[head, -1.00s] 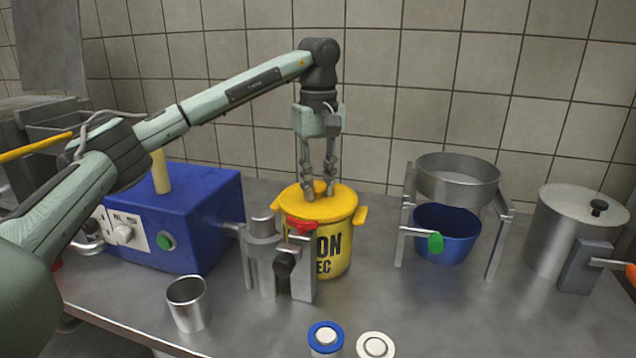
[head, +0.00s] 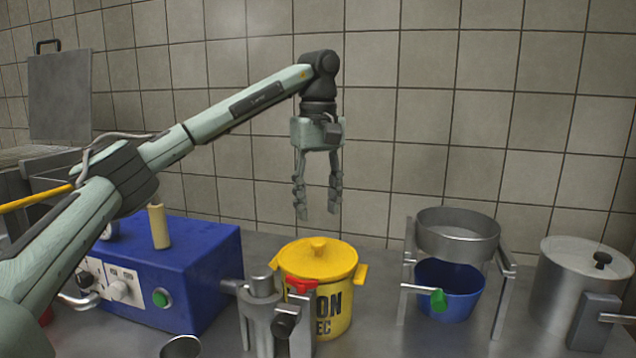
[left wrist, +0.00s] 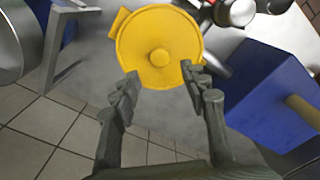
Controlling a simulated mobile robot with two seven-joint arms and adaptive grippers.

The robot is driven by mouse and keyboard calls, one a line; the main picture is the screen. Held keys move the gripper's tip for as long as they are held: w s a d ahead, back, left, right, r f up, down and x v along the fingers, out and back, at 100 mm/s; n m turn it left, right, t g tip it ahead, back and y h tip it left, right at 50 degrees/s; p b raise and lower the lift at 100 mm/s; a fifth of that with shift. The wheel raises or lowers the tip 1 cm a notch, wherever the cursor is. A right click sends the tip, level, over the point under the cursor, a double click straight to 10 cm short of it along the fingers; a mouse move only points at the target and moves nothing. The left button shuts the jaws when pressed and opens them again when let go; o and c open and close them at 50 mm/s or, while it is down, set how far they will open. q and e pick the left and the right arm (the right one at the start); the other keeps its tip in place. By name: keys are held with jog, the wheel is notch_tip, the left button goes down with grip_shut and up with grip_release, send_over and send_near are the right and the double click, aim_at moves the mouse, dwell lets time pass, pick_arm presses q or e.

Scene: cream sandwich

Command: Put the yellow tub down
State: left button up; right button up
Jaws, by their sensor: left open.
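The yellow tub (head: 334,312) stands upright on the metal counter with its yellow lid and round knob on top. Black lettering shows on its side, and a metal fitting with a red part partly hides its left front. My left gripper (head: 317,212) is open and empty, above the tub and apart from its lid. In the left wrist view the tub's lid (left wrist: 145,60) lies beyond the spread fingertips (left wrist: 160,80). My right gripper is not in view.
A blue machine (head: 185,265) stands left of the tub. A metal fitting (head: 268,318) stands at its front left. A sieve stand (head: 457,235) over a blue bucket (head: 450,292) and a lidded steel pot (head: 570,285) are to the right. Counter (head: 385,290) shows bare right of the tub.

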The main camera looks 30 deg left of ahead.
pick_arm(q)
notch_tip(320, 180, up, 3)
jog(key=shift+f, duration=0.1)
jog(key=shift+o, duration=0.7)
jog(key=shift+r, duration=0.75)
jog(key=m+t+y+b, duration=0.15)
jog(key=m+t, duration=0.25)
jog(key=m, duration=0.5)
send_near(318, 241)
jog(key=f, duration=0.1)
jog(key=x, duration=0.7)
jog(key=shift+w+a, duration=0.1)
jog(key=shift+a, duration=0.05)
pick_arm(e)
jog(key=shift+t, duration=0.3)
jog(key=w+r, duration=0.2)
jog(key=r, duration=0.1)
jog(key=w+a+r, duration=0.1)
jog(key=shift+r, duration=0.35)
pick_arm(q)
jog(key=shift+c, duration=0.4)
grip_shut()
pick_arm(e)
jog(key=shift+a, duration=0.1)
